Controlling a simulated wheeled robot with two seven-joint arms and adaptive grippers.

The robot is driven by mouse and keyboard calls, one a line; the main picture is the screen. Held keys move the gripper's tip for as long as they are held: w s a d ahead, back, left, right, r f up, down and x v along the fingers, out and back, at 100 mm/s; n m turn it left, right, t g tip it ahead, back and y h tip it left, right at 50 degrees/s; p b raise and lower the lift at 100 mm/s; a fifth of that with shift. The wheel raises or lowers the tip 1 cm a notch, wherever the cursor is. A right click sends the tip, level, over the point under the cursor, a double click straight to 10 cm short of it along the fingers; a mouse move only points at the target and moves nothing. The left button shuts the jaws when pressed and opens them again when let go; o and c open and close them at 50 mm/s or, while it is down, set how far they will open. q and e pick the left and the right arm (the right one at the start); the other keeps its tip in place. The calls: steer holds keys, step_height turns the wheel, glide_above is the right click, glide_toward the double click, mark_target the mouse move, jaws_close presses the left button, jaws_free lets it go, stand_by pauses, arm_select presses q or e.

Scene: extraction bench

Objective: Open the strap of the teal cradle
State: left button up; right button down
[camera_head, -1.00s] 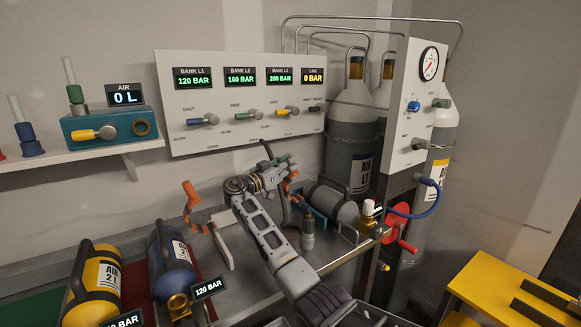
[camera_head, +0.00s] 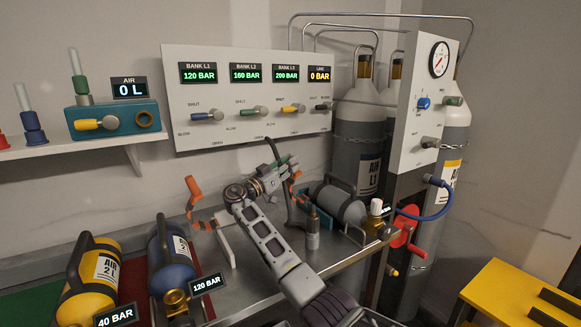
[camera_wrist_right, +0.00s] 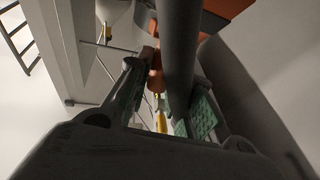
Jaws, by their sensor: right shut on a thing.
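The teal cradle (camera_head: 354,234) stands on the steel bench with a grey cylinder (camera_head: 342,206) lying in it. Its orange strap (camera_head: 297,178) shows at the cradle's left end, partly hidden by my right gripper (camera_head: 284,174). The right gripper is shut on the strap. In the right wrist view, an orange piece (camera_wrist_right: 155,76) and a dark bar (camera_wrist_right: 178,50) show between the green-padded fingers (camera_wrist_right: 163,108); the exact contact is hard to tell. My left gripper is not in view.
A red hand wheel (camera_head: 404,226) and tall cylinders are at the right. Blue (camera_head: 174,265) and yellow (camera_head: 82,280) cylinders lie at the left.

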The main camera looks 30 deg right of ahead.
mark_target(288, 185)
steer(key=shift+a+f, duration=0.1)
steer(key=shift+f, duration=0.1)
steer(key=c, duration=1.3)
jaws_free()
steer(key=shift+a+r, duration=0.1)
steer(key=shift+o, duration=0.2)
step_height(288, 185, up, 10)
steer(key=shift+r, duration=0.1)
